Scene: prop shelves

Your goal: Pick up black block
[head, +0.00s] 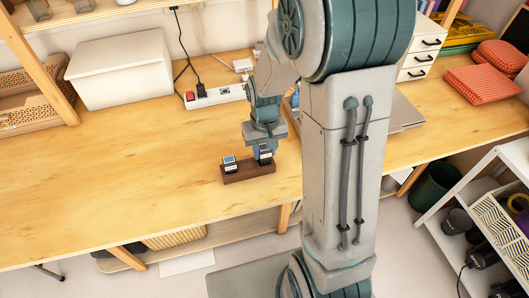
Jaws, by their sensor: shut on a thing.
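A dark brown wooden base (248,175) lies on the wooden table near its front edge. A small black block (230,165) with a blue and white top stands at the left part of this base. My gripper (265,152) points down over the right part of the base. It is shut on a second small black block (265,158), which has a pale face and is partly hidden by the fingers. I cannot tell whether this block touches the base.
A white lidded box (120,75) and woven baskets (30,95) stand at the back left. A power strip (215,96) with plugs lies behind the base. A grey laptop (400,112) is partly hidden behind my arm. The left table is clear.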

